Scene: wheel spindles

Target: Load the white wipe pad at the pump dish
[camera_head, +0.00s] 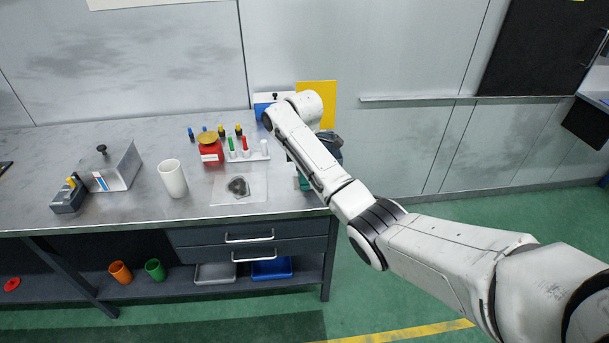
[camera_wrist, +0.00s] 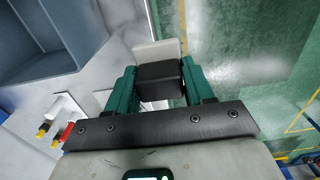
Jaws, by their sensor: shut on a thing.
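My gripper (camera_wrist: 158,84) has green fingers and is shut on the black block of the white wipe pad (camera_wrist: 157,53). The white part sticks out beyond the fingertips. In the head view my gripper (camera_head: 320,160) is at the bench's right end, largely behind my arm, and the pad cannot be made out. The pump dish appears to be the red can with a brass-coloured dish top (camera_head: 210,148). It stands upright on the bench, left of my gripper and apart from it.
A white rack (camera_head: 250,153) with coloured markers stands between the can and my gripper. A blue-fronted box (camera_head: 268,101) stands at the back.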

